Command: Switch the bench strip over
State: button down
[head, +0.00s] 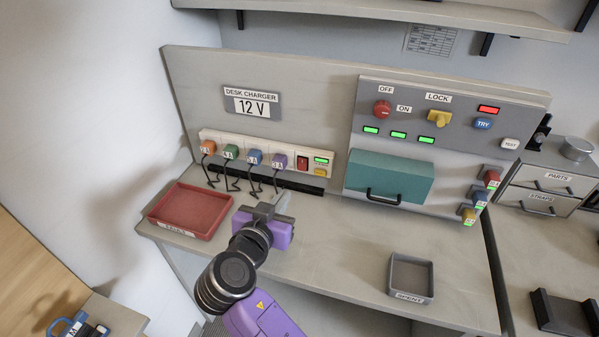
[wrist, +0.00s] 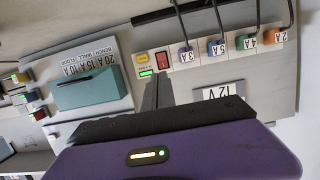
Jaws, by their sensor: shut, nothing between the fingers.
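The white bench strip (head: 291,159) is fixed along the foot of the back panel. Several coloured plugs with cords sit in it, marked in amps; the purple plug (head: 279,161) is the rightmost. At its right end are a red rocker switch (head: 302,163), a lit green lamp (head: 321,160) and a yellow button (head: 319,171). The wrist view shows the strip upside down, with the red switch (wrist: 162,62) and green lamp (wrist: 146,73). My gripper (head: 283,200) is shut and empty, in front of and below the strip, apart from the switch. Which way the rocker is tipped is unclear.
A red tray (head: 157,213) lies left on the bench; a small grey tray (head: 394,282) lies right. The upper right panel holds a red knob (head: 382,110), a yellow lock knob (head: 439,117) and a teal cover (head: 390,172) with a handle. The bench middle is clear.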

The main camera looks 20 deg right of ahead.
aim_at(303, 169)
jog(key=p+x, duration=0.2)
jog(key=x, duration=1.2)
jog(key=shift+f, duration=0.1)
jog(key=shift+f, duration=0.1)
